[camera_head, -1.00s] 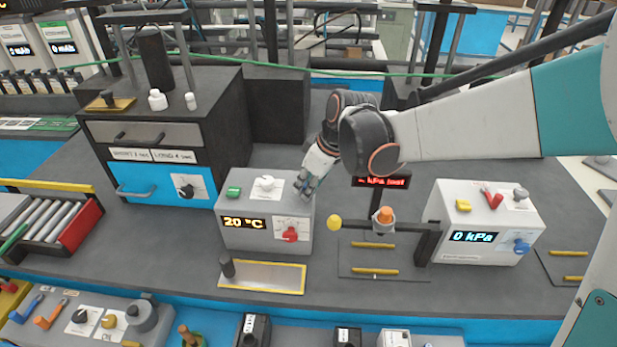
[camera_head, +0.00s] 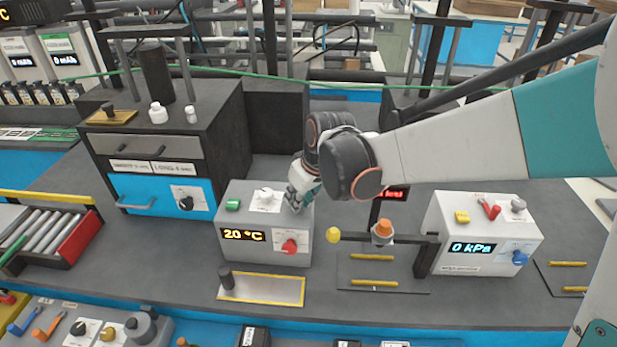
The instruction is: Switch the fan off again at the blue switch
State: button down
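A blue knob (camera_head: 520,257) is on the front of the grey box reading "0 kPa" (camera_head: 445,225), at the right. A blue lever (camera_head: 24,322) is on the grey panel (camera_head: 60,345) at the lower left. The frames do not label either as the fan's switch, and I make out no fan. My gripper (camera_head: 294,202) is small and dark at the right end of the top of the grey box reading "20 °C" (camera_head: 225,255). It is right of that box's white knob (camera_head: 266,194). I cannot tell whether it touches the box or how its fingers stand.
The 20 °C box also has a green button (camera_head: 233,205) and a red knob (camera_head: 289,246). A post with an orange cap (camera_head: 383,228) and a yellow ball (camera_head: 333,235) on an arm stands between the two boxes. A dark cabinet (camera_head: 225,130) rises behind at left.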

jog(key=c, duration=1.5)
grip_release()
jog(key=d+n, duration=0.1)
jog(key=d+n+y, duration=0.1)
jog(key=n, duration=0.1)
jog(key=shift+w+n+g+b, duration=0.2)
jog(key=shift+n+g+b, duration=0.1)
jog(key=shift+g+b, duration=0.1)
jog(key=a+p+v, duration=0.1)
jog(key=p+v, duration=0.9)
jog(key=v, duration=0.4)
jog(key=shift+s+d+f+m+t+h+b, duration=0.6)
jog(key=shift+s+d+m+b, duration=0.95)
jog(key=shift+s+d, duration=1.1)
jog(key=shift+s+d+f+m+t+h+b, duration=0.6)
jog(key=shift+s+d+m+b, duration=1)
jog(key=shift+s+d, duration=1.1)
jog(key=shift+s+d+f+m+t+h+b, duration=0.4)
jog(key=shift+s+d+m+t+b, duration=0.6)
jog(key=shift+s+d+m, duration=1.55)
jog(key=shift+w+d+r+n, duration=0.1)
jog(key=shift+w+d+n, duration=0.3)
jog(key=shift+d+n, duration=0.25)
